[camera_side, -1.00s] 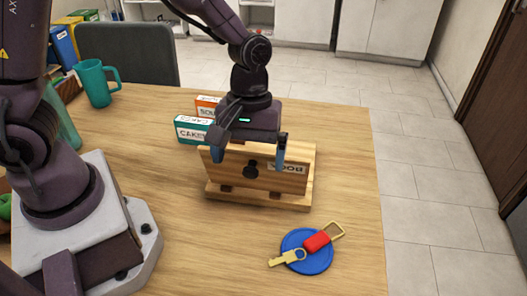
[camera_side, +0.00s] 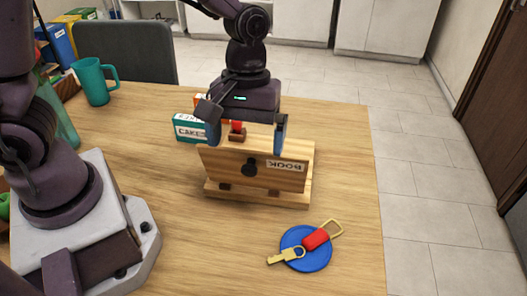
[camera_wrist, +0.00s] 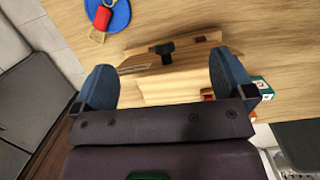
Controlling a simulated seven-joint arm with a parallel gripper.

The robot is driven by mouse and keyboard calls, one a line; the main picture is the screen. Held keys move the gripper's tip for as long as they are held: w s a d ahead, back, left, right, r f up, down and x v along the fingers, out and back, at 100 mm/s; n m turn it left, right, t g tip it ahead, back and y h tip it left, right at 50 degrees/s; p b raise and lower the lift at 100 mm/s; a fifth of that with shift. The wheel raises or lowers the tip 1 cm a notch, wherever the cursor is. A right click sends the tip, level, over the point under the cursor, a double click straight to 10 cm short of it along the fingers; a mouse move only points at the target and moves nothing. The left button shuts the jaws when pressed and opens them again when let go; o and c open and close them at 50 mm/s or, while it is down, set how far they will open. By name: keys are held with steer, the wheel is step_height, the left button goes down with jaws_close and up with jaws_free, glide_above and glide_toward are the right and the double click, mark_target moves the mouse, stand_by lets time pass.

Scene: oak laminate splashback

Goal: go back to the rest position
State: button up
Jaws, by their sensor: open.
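My gripper (camera_side: 247,138) is open and empty, pointing down just above and behind the top edge of a wooden box (camera_side: 285,180). The box has a black knob on its front panel and a label reading BOOK upside down. In the wrist view my gripper (camera_wrist: 162,70) has its two blue-grey fingers wide apart, with the wooden box (camera_wrist: 140,62) between and beyond them. A small red and brown piece (camera_side: 237,136) shows between the fingers, above the box's top edge; its lower part is hidden.
A teal CAKES carton (camera_side: 189,128) stands behind the box, beside an orange carton mostly hidden by my gripper. A blue disc (camera_side: 319,262) with a red padlock (camera_side: 316,239) and brass key (camera_side: 286,256) lies front right. A teal mug (camera_side: 96,82) stands back left. The table's right side is clear.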

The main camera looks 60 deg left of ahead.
steer(key=s+a+r+m+t+y, duration=0.1)
steer(key=s+a+r+m+t, duration=0.6)
steer(key=r, duration=0.7)
steer(key=s+a+m, duration=0.1)
steer(key=s+a, duration=0.1)
steer(key=a, duration=0.1)
steer(key=shift+s+m+y, duration=0.25)
steer(key=shift+m+y, duration=0.05)
